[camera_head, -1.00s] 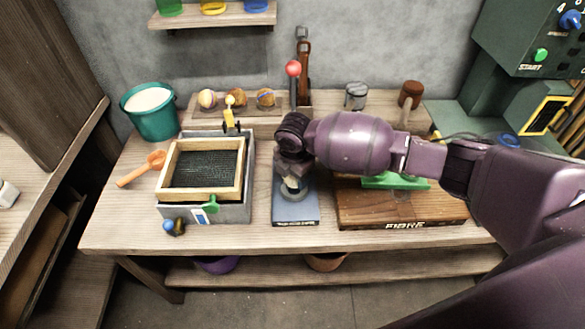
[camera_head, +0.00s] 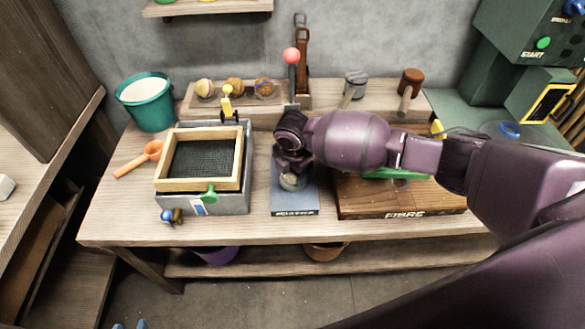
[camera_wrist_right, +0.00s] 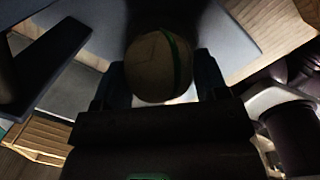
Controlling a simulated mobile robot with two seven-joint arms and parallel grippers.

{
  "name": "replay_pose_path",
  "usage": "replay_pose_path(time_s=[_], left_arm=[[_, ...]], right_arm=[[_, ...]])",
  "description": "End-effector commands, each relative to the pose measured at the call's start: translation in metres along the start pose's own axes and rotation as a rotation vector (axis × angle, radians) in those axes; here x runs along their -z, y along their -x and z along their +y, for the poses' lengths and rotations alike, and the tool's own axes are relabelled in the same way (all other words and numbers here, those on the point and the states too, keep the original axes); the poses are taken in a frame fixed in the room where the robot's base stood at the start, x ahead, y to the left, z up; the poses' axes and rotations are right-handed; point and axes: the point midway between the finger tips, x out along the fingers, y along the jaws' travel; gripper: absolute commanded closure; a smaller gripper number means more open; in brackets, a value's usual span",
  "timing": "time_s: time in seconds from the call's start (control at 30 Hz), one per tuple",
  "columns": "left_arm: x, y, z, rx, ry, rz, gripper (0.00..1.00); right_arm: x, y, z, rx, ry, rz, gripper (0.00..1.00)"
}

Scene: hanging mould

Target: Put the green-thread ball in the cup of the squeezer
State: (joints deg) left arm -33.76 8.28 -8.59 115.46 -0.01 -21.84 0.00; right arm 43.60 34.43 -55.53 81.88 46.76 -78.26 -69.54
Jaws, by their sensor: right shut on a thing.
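The green-thread ball (camera_wrist_right: 158,68), pale with a green stripe, is between the fingers of my right gripper (camera_wrist_right: 160,88) in the right wrist view. My right gripper (camera_head: 290,170) is shut on it. In the head view the ball (camera_head: 291,181) shows as a small pale patch under the gripper, over the blue base of the squeezer (camera_head: 294,203). The squeezer's lever with its red knob (camera_head: 291,55) stands upright behind. The cup is mostly hidden by gripper and ball, so I cannot tell whether the ball touches it. My left gripper is not in view.
A framed mesh screen (camera_head: 205,160) on a grey vat stands left of the squeezer. A wooden board marked FIBRE (camera_head: 400,204) lies to the right, under my right arm. Three other balls sit on the back rack (camera_head: 283,98). The bench front (camera_head: 260,230) is clear.

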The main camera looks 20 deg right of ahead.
Motion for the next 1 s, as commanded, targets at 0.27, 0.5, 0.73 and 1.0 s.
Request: replay_pose_path(time_s=[0.27,0.5,0.73,1.0], left_arm=[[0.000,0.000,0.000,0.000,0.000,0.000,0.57],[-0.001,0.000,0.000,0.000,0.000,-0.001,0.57],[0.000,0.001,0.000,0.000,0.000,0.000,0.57],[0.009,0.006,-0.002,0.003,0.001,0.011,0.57]], right_arm=[[0.000,0.000,0.000,0.000,0.000,0.000,0.16],[0.000,0.000,0.000,0.000,0.001,0.000,0.03],[0.000,0.005,0.000,-0.002,0.001,0.000,0.03],[-0.001,0.050,0.001,-0.005,0.000,-0.002,0.03]])
